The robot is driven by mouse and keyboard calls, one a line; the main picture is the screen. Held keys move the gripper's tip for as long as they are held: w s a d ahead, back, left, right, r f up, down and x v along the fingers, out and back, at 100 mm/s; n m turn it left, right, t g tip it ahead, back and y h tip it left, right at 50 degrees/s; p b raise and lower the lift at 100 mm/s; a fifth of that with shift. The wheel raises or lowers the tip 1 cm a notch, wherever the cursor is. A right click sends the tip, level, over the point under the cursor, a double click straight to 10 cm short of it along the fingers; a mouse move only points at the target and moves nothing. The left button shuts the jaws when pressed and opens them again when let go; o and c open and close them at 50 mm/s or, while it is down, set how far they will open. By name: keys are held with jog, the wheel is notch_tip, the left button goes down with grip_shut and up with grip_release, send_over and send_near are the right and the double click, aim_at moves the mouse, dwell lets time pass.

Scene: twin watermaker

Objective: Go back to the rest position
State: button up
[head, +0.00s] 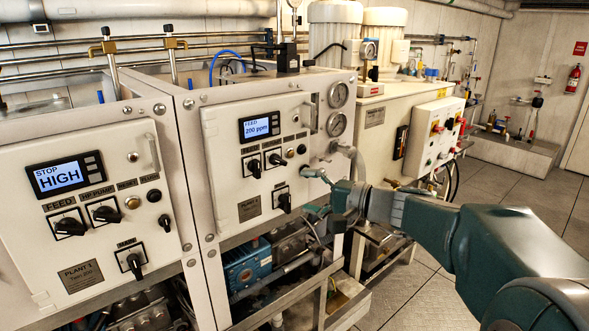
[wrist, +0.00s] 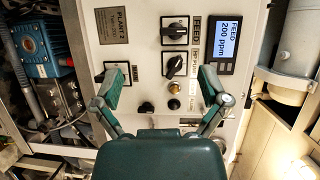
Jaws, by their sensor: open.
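My gripper (head: 318,192) is at the end of my green arm, in front of the lower right of the Plant 2 panel (head: 225,165) in the head view. In the wrist view my gripper (wrist: 160,85) has its two fingers spread wide, with nothing between them. Behind the fingers are the panel's black rotary knobs, a lower one (wrist: 113,75) partly hidden by the left finger. The Plant 2 display (wrist: 225,40) reads FEED 200 ppm. Whether a fingertip touches the panel is hard to tell.
The Plant 1 panel (head: 85,215) at left shows STOP HIGH. A blue motor (head: 248,265) sits in the frame below Plant 2. A white box with red and yellow switches (head: 437,135) stands behind my arm. Tiled floor (head: 440,300) is open at right.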

jog(key=s+a+f+n+g+h, duration=0.1)
jog(key=s+f+n+g+h, duration=0.2)
jog(key=s, duration=0.5)
jog(key=s+a+f+n+g+h, duration=0.1)
jog(key=s+f+g+h, duration=0.2)
jog(key=s, duration=0.4)
jog(key=s+d+f+n+t+h, duration=0.2)
jog(key=s+d+f+h, duration=0.5)
jog(key=s, duration=0.4)
jog(key=shift+s+d+h, duration=0.2)
jog(key=shift+d+h, duration=0.6)
jog(key=shift+d, duration=0.45)
